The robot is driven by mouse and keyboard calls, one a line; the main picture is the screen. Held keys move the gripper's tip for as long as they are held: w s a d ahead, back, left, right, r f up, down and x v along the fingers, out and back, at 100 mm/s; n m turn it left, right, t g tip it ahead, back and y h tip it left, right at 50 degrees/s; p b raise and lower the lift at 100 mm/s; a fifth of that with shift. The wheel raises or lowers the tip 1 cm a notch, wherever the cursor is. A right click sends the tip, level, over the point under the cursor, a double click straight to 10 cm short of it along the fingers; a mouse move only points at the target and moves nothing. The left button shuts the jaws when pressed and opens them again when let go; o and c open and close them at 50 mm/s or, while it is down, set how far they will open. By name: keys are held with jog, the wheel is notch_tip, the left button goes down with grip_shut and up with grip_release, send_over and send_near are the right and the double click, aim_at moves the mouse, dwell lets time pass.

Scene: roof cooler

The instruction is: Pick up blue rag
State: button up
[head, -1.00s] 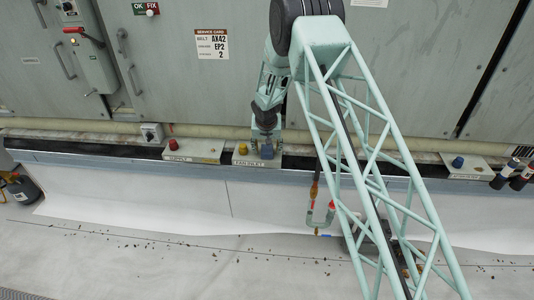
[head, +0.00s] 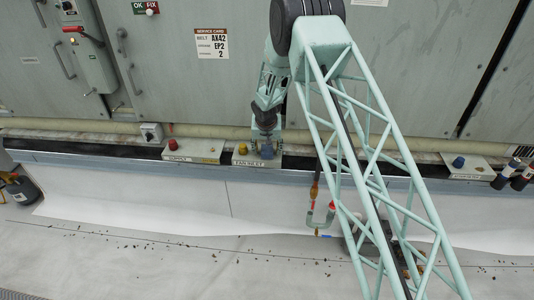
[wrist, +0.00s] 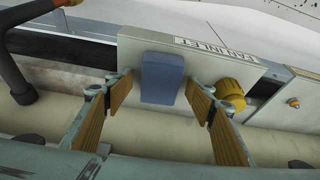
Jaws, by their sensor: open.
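The blue rag looks like a small folded block. In the wrist view the blue rag (wrist: 162,78) rests against the pale FAN INLET plate (wrist: 218,62). In the head view the rag (head: 267,152) shows just below my gripper (head: 266,140). In the wrist view my gripper (wrist: 161,91) is open, with one wood-toned finger pad on each side of the rag. Gaps show between the rag and both pads, so it is not gripped.
A yellow knob (wrist: 230,90) sits on the same plate, close to the right finger. A SUPPLY plate (head: 192,152) with a red knob is to the left. A pipe (wrist: 70,118) runs below the fingers.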

aim_at(268, 147)
jog(key=c, duration=1)
jog(key=shift+o, duration=0.2)
jog(key=shift+r+p, duration=0.3)
jog(key=shift+p, duration=0.35)
jog(key=shift+r, duration=1.6)
jog(key=shift+s+d+r, duration=0.1)
jog(key=shift+d+r, duration=0.05)
jog(key=shift+d, duration=0.05)
jog(key=s+d+r+b, duration=0.1)
jog(key=s+d+b, duration=0.2)
jog(key=s+d, duration=0.7)
jog(key=shift+d+r, duration=0.2)
jog(key=shift+d, duration=0.7)
jog(key=shift+s, duration=0.1)
